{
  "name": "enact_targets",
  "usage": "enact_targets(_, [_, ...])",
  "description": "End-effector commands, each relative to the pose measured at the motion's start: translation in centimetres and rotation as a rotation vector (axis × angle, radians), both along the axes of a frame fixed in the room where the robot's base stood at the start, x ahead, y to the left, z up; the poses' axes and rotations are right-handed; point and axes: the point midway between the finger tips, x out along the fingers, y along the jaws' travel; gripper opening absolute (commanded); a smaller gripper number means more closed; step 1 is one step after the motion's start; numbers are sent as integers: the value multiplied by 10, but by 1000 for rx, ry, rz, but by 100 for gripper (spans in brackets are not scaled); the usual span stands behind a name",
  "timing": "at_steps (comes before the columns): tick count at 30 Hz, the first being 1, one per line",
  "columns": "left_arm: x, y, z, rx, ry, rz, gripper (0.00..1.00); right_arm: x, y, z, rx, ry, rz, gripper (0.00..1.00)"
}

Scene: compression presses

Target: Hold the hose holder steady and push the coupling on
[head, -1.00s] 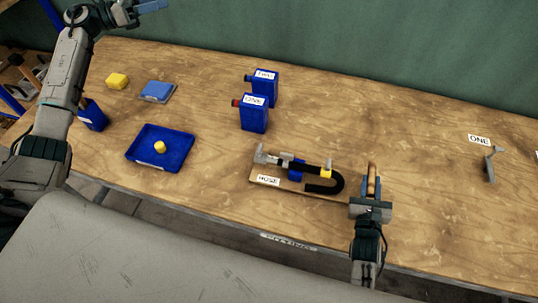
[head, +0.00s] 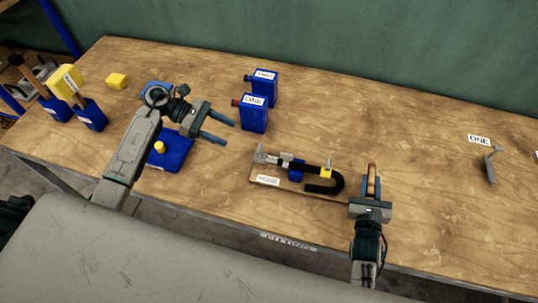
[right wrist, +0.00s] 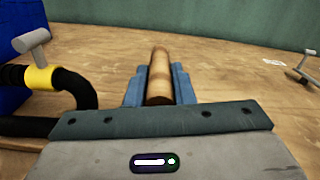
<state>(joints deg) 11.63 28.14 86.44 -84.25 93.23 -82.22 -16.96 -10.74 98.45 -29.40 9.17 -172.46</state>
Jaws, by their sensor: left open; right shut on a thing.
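The hose holder is a wooden board (head: 296,189) at the table's front, with a white label and a blue block (head: 296,173). A black hose (head: 334,186) bends back in a U on it, with a yellow clamp (head: 326,172) that also shows in the right wrist view (right wrist: 41,78). A grey metal fitting, apparently the coupling (head: 261,157), is at the board's left end. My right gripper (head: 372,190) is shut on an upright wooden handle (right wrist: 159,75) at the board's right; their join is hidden. My left gripper (head: 230,133) is open and empty, above and left of the board.
Two blue canisters (head: 254,114) stand behind the board. A blue tray (head: 171,152) with a yellow knob (head: 159,147) lies partly under my left arm. A grey lever (head: 490,165) is at right.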

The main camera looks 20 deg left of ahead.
Motion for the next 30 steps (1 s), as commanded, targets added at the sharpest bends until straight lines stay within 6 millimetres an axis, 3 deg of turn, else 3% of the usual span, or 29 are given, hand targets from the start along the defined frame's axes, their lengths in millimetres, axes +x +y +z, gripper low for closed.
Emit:
enact_targets(8, [-2,-23,-11,0,1,-6,55,-1,0,-2,0,4,0,0])
enact_targets(24, [0,-94,-41,1,2,-4,55,-1,0,-2,0,4,0,0])
enact_targets(30, [0,-108,-47,2,2,-4,55,-1,0,-2,0,4,0,0])
